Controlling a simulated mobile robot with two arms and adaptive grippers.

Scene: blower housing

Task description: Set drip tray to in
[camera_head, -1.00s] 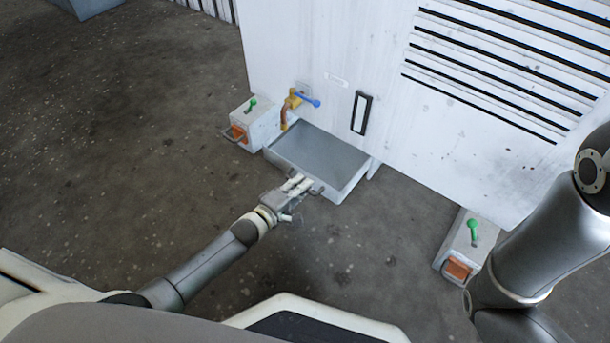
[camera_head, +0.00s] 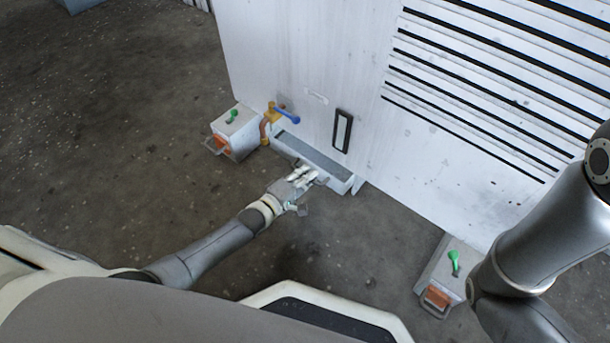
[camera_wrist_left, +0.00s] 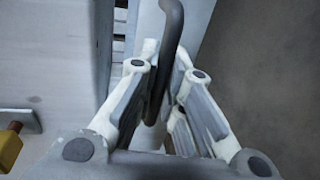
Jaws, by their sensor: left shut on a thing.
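The grey drip tray (camera_head: 326,168) is at the foot of the white housing. Only a narrow front strip of it sticks out; the rest is under the housing. My left gripper (camera_head: 308,177) is at the tray's front face, shut on the tray's handle. In the left wrist view the dark curved handle (camera_wrist_left: 172,40) runs between the fingers of the left gripper (camera_wrist_left: 165,95). My right arm shows at the right edge of the head view, but its gripper is out of view.
A tap with a blue lever (camera_head: 286,114) stands just left of the tray. A grey box with a green lever (camera_head: 232,117) is at the left, and another green lever (camera_head: 454,262) is on a box at the right. A black-framed gauge (camera_head: 342,131) is above the tray.

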